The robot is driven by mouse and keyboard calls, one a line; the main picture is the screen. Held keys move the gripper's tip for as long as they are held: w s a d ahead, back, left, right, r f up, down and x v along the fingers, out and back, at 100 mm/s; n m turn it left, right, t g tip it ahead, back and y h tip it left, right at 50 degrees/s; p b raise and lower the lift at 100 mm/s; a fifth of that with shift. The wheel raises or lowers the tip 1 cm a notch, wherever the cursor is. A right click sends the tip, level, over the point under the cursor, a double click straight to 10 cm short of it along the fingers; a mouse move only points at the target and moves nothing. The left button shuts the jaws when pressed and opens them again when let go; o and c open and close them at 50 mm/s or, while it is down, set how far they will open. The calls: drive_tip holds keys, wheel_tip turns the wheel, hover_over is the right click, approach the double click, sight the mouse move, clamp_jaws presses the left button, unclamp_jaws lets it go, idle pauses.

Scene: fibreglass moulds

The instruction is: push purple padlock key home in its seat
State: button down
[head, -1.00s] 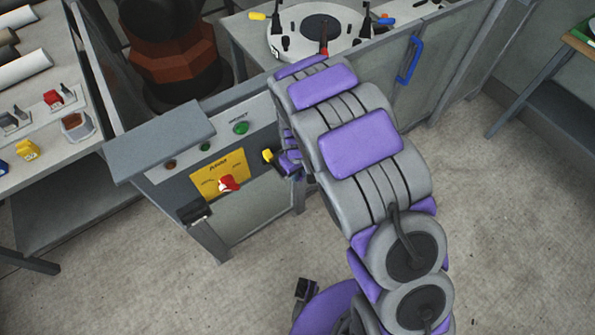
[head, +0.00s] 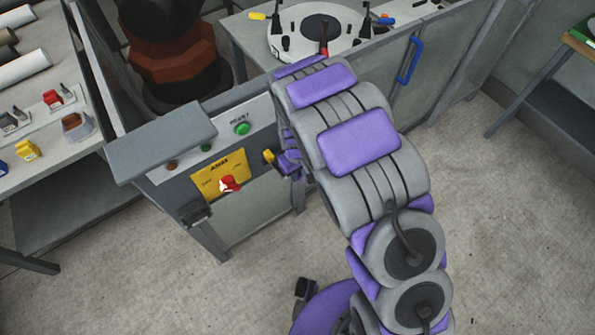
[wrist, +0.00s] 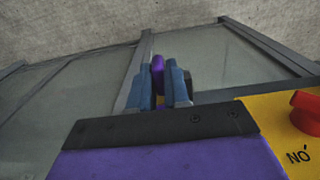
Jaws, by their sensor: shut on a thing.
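My gripper (wrist: 160,88) shows in the wrist view with its two blue-grey fingers closed on a purple piece, the padlock key (wrist: 158,66). Only a narrow strip of the key shows between the fingers. In the head view my wrist is beside the right end of the control box, and my arm hides most of the gripper. A small yellow part (head: 268,157) sticks out by the box's right side, close to my gripper. I cannot make out the key's seat or whether the key touches it.
The control box (head: 160,140) carries a yellow plate (head: 207,188) with a red knob (head: 230,183) and a green button (head: 242,128). A fence door with a blue handle (head: 410,60) is behind my arm. A bench with small parts (head: 35,90) stands at left.

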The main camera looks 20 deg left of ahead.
drive_tip(key=shift+w+a, duration=0.4)
drive_tip(key=c, duration=1)
unclamp_jaws()
drive_tip(key=shift+r, duration=0.15)
wheel_tip(320, 180, up, 17)
drive_tip(key=p, duration=0.3)
drive_tip(key=shift+a+p, duration=0.15)
drive_tip(key=shift+p, duration=0.2)
